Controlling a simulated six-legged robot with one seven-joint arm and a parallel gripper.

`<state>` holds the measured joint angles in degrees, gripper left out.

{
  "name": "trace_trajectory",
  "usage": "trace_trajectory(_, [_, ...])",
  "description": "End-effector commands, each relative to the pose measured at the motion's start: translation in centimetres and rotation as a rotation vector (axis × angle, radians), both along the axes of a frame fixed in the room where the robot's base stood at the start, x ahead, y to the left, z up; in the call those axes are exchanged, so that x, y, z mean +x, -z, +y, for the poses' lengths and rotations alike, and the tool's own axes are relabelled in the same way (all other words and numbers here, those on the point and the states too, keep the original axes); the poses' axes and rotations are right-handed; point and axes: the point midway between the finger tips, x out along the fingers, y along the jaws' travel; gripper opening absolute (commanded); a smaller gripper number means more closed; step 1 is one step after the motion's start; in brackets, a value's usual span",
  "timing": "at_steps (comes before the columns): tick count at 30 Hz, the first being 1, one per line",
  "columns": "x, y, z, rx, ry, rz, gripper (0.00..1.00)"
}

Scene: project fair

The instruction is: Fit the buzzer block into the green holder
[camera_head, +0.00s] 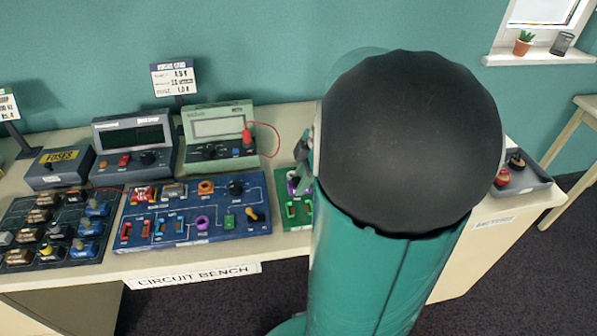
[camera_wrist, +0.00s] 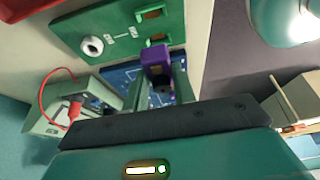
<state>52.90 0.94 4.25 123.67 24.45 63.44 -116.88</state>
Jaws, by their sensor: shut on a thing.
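My gripper (camera_wrist: 160,85) is shut on a purple block, which I take for the buzzer block (camera_wrist: 156,56). In the wrist view the block sits between the two fingers, beside the edge of a green board (camera_wrist: 120,28). The board carries two green holders; one (camera_wrist: 150,12) shows clear of the block, and the other (camera_wrist: 155,39) is right by the block's end. I cannot tell whether block and holder touch. In the head view the gripper (camera_head: 302,172) and the purple block (camera_head: 292,184) show just above the green board (camera_head: 290,226), mostly hidden by my arm.
A blue circuit board (camera_head: 180,236) with several parts lies left of the green board. A green meter (camera_head: 218,136) with a red lead and a dark meter (camera_head: 133,142) stand behind. A grey tray (camera_head: 524,184) is at right. A dark parts tray (camera_head: 60,255) lies far left.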

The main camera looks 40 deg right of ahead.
Motion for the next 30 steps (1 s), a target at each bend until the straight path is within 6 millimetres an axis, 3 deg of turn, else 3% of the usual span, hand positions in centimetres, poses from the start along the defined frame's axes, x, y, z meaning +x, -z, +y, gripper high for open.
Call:
trace_trajectory(18, [0.4, 5.4, 0.1, 0.001, 0.000, 0.000, 0.04])
trace_trajectory(30, [0.5, 6.0, 0.1, 0.000, 0.000, 0.000, 0.04])
